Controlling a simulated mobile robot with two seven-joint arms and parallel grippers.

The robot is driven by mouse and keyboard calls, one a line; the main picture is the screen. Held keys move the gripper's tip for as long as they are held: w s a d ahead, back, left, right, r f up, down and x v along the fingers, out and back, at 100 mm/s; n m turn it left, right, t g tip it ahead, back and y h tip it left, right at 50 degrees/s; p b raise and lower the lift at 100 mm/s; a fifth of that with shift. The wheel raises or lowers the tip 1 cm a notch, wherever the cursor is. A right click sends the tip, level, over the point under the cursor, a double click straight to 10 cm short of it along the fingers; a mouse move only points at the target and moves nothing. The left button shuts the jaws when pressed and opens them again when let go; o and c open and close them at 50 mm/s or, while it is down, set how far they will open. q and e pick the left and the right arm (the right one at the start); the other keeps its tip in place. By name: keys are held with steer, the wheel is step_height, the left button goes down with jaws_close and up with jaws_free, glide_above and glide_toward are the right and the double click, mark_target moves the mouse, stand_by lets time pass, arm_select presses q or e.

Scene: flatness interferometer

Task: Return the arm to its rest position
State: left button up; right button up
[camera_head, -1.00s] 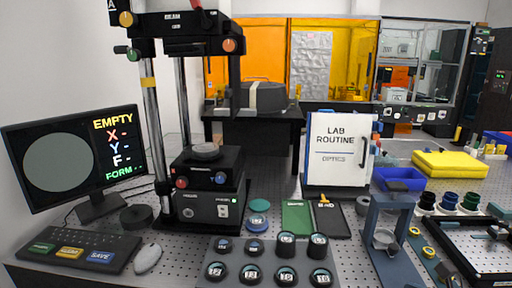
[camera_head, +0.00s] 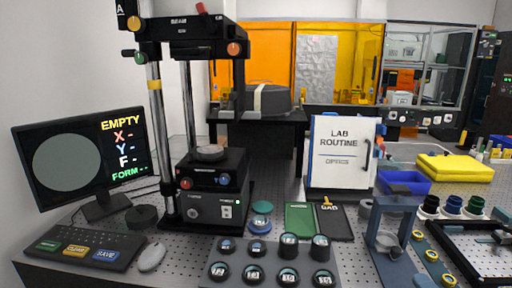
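Neither of my grippers nor my arms show clearly in the head view, so their state is hidden. The interferometer (camera_head: 205,205) stands on the bench at left centre, with a small round stage (camera_head: 209,153) on its black block. The monitor (camera_head: 82,160) beside it reads EMPTY. A grey holder (camera_head: 300,262) in front carries several dark round pieces with numbered labels.
A keyboard (camera_head: 88,247) and mouse (camera_head: 151,257) lie at front left. Green (camera_head: 300,219) and black (camera_head: 336,222) trays, a LAB ROUTINE binder (camera_head: 341,153), a blue bin (camera_head: 404,182) and a blue-grey stand (camera_head: 388,228) occupy the middle and right. Bare perforated bench shows between them.

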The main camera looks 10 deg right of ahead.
steer(key=s+a+f+m+g, duration=0.3)
steer(key=f+m, duration=0.2)
steer(key=f, duration=0.2)
steer(key=s+a+f+m+g, duration=0.2)
steer(key=s+a+f+m, duration=0.1)
steer(key=f+m, duration=0.3)
steer(key=s+a+f+m+g, duration=0.3)
steer(key=s+f+m, duration=0.2)
steer(key=f, duration=0.4)
steer(key=shift+a+f+g+h, duration=0.25)
steer(key=shift+a+g+h, duration=0.05)
steer(key=shift+a+h, duration=0.1)
